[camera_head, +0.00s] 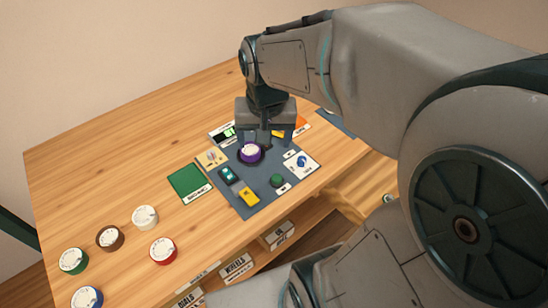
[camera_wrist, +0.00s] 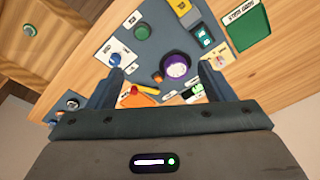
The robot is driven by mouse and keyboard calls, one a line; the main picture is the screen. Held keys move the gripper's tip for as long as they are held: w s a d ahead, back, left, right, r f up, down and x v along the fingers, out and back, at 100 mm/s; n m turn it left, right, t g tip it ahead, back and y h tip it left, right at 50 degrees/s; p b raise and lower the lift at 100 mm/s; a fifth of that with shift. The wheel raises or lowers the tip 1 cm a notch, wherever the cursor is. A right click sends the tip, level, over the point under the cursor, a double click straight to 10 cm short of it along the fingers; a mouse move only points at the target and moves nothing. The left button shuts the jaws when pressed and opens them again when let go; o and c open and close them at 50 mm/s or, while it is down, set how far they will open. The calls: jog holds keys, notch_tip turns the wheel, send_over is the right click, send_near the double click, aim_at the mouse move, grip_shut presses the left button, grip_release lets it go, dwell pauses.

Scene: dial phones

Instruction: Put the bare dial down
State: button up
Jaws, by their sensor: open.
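A white-faced dial with a purple rim (camera_head: 250,153) sits on the dark grey mat (camera_head: 263,208). It also shows in the wrist view (camera_wrist: 176,66). My gripper (camera_head: 264,141) is above the mat, close to this dial. In the wrist view my gripper (camera_wrist: 161,73) is open, and the purple dial shows between its spread fingers. The fingers appear apart from it, with nothing held. I cannot tell from the pictures which dial is the bare one, or how far above the dial the fingertips are.
Green (camera_head: 74,261), brown (camera_head: 109,238), cream (camera_head: 145,217), red (camera_head: 163,251) and blue (camera_head: 87,298) dials stand at the table's left. A green pad (camera_head: 186,182) lies beside the mat. Small parts surround the purple dial. The back left tabletop (camera_head: 130,140) is clear.

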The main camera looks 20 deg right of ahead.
jog(key=s+n+t, duration=0.1)
jog(key=s+n, duration=0.2)
jog(key=s, duration=0.4)
jog(key=shift+f, duration=0.4)
